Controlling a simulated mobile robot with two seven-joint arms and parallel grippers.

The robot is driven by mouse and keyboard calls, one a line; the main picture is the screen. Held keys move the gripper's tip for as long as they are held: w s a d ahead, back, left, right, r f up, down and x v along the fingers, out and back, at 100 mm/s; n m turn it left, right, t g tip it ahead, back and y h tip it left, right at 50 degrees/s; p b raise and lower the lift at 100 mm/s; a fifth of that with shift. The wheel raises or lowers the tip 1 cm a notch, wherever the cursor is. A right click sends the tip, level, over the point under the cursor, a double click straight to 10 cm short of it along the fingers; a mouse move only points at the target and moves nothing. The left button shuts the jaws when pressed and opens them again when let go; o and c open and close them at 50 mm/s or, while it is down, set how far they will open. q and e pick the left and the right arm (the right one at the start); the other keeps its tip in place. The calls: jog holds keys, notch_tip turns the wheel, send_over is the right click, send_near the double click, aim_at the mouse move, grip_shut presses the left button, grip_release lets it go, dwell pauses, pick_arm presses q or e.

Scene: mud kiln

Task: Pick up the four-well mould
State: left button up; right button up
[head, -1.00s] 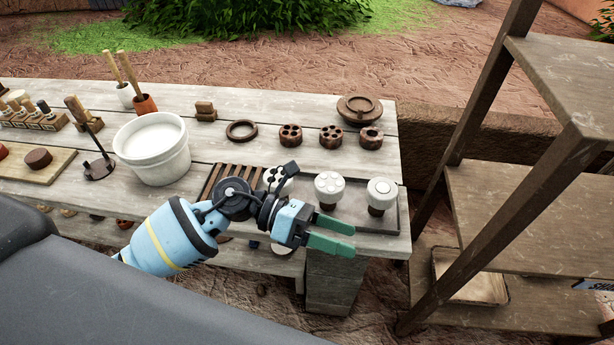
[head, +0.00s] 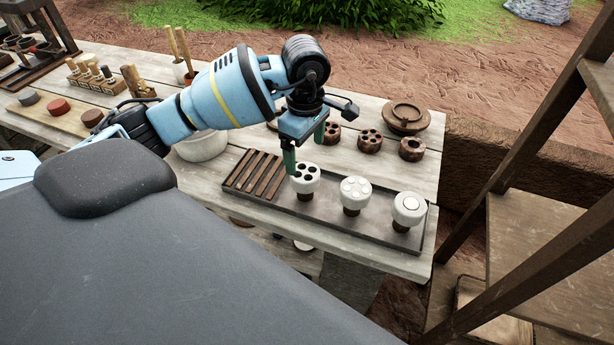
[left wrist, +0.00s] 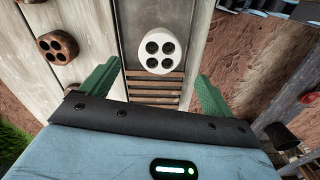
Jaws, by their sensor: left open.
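A round white mould with four dark wells (head: 307,178) stands on a short brown stem at the left of a row of white pieces. In the left wrist view the white four-well mould (left wrist: 160,49) lies just beyond the fingertips, centred between them. My left gripper (head: 304,157) is open and empty, pointing down close above it. In the left wrist view the two green fingers of my left gripper (left wrist: 158,70) are spread wide. One finger overlaps the mould's left edge in the head view; I cannot tell whether they touch. My right gripper is not in view.
A grey tray (head: 330,215) holds the mould, a bumpy white piece (head: 356,190), a ringed white piece (head: 408,207) and brown slats (head: 256,176). Brown holed blocks (head: 370,144) sit behind. A white tub (head: 203,147) is partly hidden by my arm. A shelf (head: 545,240) stands right.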

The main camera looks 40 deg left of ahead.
aim_at(305, 172)
pick_arm(q)
jog(key=shift+a+f+p, duration=0.1)
jog(key=shift+f+p, duration=0.2)
jog(key=shift+f, duration=3.6)
jog(key=shift+c, duration=0.5)
jog(key=c, duration=1.1)
jog(key=shift+r, duration=0.1)
jog(key=shift+r, duration=0.5)
notch_tip(305, 172, up, 2)
jog(key=shift+r, duration=0.1)
jog(key=s+d, duration=0.1)
jog(key=s, duration=0.4)
jog(key=s+d+r, duration=0.1)
jog(key=s+d, duration=0.1)
jog(key=s, duration=0.3)
jog(key=s+d+b, duration=0.1)
jog(key=s, duration=0.4)
jog(key=shift+s+d+r, duration=0.2)
jog(key=shift+s+r, duration=0.05)
jog(key=shift+r, duration=0.1)
